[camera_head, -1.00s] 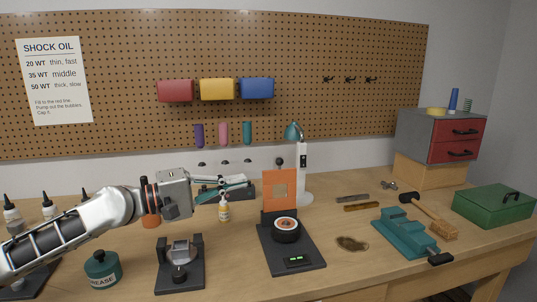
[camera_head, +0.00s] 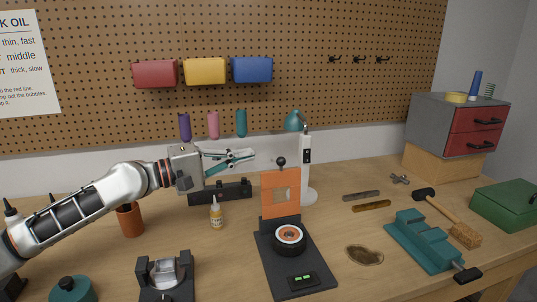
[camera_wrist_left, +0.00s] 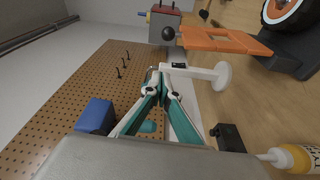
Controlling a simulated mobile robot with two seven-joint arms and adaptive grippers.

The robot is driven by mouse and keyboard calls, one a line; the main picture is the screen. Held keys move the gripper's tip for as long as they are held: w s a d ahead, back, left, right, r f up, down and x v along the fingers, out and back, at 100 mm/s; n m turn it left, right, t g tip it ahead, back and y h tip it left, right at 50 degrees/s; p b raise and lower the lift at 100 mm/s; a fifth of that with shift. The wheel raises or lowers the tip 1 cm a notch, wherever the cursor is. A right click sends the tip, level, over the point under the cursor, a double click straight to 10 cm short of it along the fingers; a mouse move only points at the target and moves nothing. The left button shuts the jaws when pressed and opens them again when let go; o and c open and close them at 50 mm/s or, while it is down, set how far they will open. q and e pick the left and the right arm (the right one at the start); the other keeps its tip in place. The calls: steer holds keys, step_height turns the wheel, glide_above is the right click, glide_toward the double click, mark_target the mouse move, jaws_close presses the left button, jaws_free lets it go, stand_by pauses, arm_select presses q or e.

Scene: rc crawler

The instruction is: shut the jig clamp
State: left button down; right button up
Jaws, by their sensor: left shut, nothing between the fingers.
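The jig clamp (camera_head: 280,193) is an orange plate with a window, standing upright at the back of a black base (camera_head: 309,268). A black ball knob (camera_head: 281,161) tops it. A small wheel (camera_head: 289,237) with an orange and white hub lies on the base in front of it. My left gripper (camera_head: 252,156) is shut and empty, left of the knob and about level with it in the head view, apart from it. In the left wrist view, the shut teal fingers (camera_wrist_left: 162,82) point toward the knob (camera_wrist_left: 168,33) and orange plate (camera_wrist_left: 225,40). My right gripper is not in view.
A white lamp (camera_head: 307,170) stands close behind the clamp. A dropper bottle (camera_head: 216,214) and black rack (camera_head: 232,192) are left of it. A black fixture (camera_head: 168,280) sits front left, a teal vise (camera_head: 425,240) right. An oil stain (camera_head: 364,255) marks the bench.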

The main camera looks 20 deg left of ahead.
arm_select(q)
steer(key=w+d+p, duration=0.1)
steer(key=d+p, duration=0.3)
steer(key=d, duration=0.2)
steer(key=shift+w+d, duration=0.2)
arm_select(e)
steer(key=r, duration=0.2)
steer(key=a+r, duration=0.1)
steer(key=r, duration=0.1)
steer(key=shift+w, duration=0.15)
arm_select(q)
steer(key=shift+f, duration=0.15)
steer(key=shift+s, duration=0.1)
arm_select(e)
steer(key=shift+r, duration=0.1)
